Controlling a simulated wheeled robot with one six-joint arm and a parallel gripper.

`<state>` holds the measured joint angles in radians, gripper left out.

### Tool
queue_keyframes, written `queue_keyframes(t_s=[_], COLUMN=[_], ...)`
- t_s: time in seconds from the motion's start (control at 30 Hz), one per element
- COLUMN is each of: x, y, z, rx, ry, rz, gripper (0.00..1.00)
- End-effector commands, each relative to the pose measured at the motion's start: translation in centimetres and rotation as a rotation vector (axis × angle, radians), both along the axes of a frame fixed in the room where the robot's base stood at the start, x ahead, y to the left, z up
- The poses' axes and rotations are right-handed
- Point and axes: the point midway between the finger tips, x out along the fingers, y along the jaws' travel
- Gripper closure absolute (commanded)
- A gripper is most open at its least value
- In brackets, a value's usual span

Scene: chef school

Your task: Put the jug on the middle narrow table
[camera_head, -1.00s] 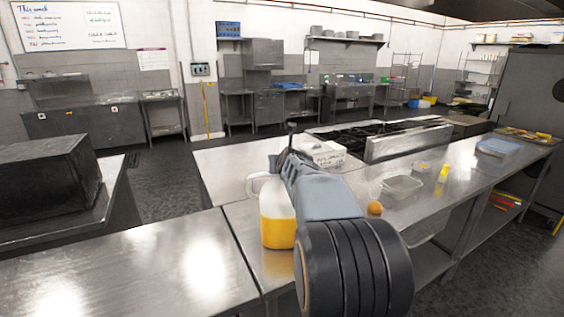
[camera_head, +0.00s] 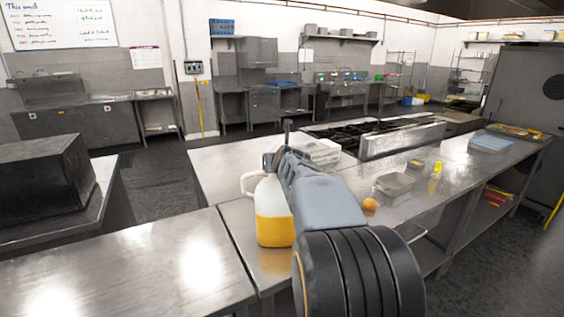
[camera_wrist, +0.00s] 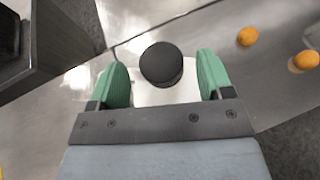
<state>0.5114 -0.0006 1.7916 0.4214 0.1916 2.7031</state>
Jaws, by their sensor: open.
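The jug (camera_head: 274,214) is a pale translucent container with a side handle and orange liquid in its lower part. It stands upright on a steel table (camera_head: 238,222), just right of a seam between tabletops. In the wrist view its black cap (camera_wrist: 161,66) and pale body show between my fingers. My gripper (camera_wrist: 162,60) is open, with one green finger on each side of the cap and gaps beside it. In the head view my arm hides part of the jug's right side and most of the gripper. I cannot tell which surface is the middle narrow table.
A bare steel table (camera_head: 130,265) lies at front left. A black box (camera_head: 45,180) stands on another table at far left. A stove (camera_head: 350,135) is behind.

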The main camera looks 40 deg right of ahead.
Motion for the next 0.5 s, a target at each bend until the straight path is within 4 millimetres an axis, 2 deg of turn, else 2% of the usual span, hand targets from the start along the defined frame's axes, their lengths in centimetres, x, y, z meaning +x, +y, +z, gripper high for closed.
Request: queue_keyframes(t_s=[0.3, 0.5], x=[-5.2, -7.2], y=[2.3, 3.2], z=[2.5, 3.4], rx=[-0.003, -0.002], ry=[-0.003, -0.001], rz=[-0.001, -0.001], gripper=[0.27, 0.27])
